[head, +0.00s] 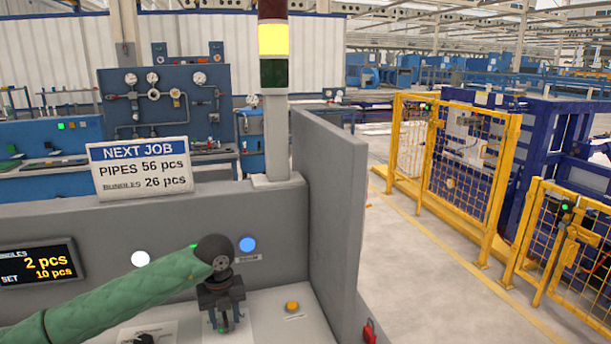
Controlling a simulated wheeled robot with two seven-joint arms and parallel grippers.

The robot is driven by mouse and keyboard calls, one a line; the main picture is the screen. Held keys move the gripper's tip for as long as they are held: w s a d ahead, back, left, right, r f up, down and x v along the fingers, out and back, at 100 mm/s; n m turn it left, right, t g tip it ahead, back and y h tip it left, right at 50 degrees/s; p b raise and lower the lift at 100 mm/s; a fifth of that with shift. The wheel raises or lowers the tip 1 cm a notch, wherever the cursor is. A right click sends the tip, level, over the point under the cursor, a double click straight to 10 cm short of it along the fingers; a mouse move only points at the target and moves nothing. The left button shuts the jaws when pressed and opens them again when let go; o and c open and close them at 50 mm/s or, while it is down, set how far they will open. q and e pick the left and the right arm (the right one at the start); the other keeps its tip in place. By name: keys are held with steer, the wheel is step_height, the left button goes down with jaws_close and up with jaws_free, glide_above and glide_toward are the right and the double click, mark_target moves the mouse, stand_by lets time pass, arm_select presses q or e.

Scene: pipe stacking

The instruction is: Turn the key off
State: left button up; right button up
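My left gripper (224,321) points down over the sloping top of the grey console (262,318), above a light label plate. Its arm in a green sleeve comes in from the left. A small dark and greenish part shows between or at the fingertips; I cannot tell whether it is a key or part of the gripper. No key can be made out clearly. My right gripper is not in view.
A black knob (145,339) and a yellow-orange button (292,306) sit on the console top. White (140,259) and blue (248,244) round lights and a counter display (38,264) are on its upright panel. A grey side wall (330,200) rises at right; a signal tower (274,90) glows yellow.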

arm_select(q)
steer(key=shift+f+b, duration=0.3)
stand_by(0.4)
steer(key=shift+c, duration=0.2)
jaws_close()
